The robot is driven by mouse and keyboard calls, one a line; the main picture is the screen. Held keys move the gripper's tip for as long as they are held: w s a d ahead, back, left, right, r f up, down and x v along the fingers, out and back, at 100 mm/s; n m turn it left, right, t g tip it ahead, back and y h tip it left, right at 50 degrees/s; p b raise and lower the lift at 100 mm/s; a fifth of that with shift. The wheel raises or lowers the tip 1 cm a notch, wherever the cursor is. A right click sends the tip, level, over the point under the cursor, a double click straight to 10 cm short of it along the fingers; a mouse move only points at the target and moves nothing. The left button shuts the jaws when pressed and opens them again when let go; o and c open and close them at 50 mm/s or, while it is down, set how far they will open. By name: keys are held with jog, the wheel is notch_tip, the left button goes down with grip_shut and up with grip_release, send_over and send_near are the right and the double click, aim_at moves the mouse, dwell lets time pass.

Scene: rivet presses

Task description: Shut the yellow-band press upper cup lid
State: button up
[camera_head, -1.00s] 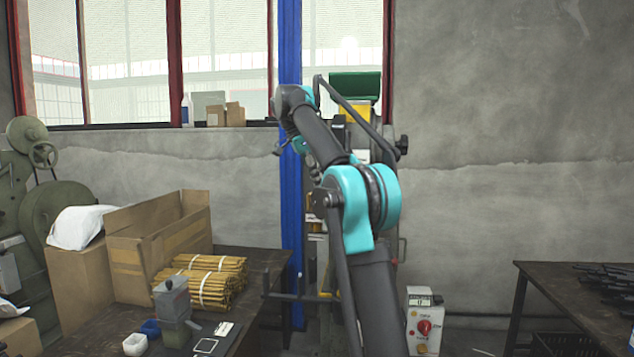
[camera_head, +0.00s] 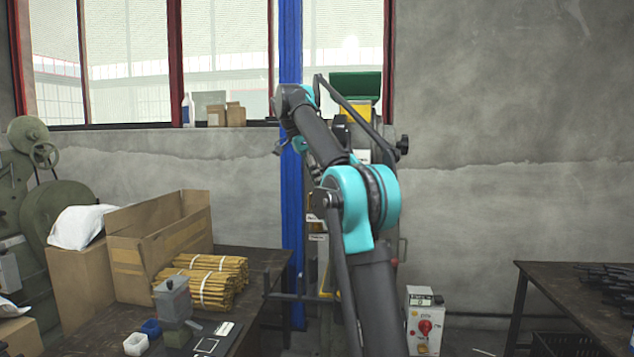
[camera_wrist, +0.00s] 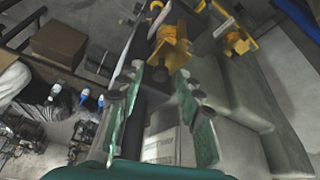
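The press stands behind my arm in the head view, largely hidden by it. Its yellow band (camera_head: 354,111) shows near the top, with a green box-like part (camera_head: 354,86) above it. I cannot tell whether that green part is the upper cup or its lid, or how far the lid is open. In the wrist view my gripper (camera_wrist: 168,88) has its two green-padded fingers apart, with nothing clearly held between them. Yellow parts (camera_wrist: 172,46) lie beyond the fingertips, and whether anything touches them is unclear.
A blue post (camera_head: 291,200) rises left of the press. A workbench (camera_head: 262,262) at left holds a cardboard box (camera_head: 150,250) and bundled sticks (camera_head: 205,283). A control box (camera_head: 425,322) stands low right of my arm. Another table (camera_head: 570,285) is at far right.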

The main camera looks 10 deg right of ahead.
jog(key=shift+a+r, duration=0.3)
jog(key=shift+r, duration=0.35)
jog(key=shift+a+r, duration=0.7)
jog(key=shift+a, duration=0.15)
jog(key=a, duration=1)
jog(key=shift+s+a, duration=0.4)
jog(key=shift+s, duration=0.05)
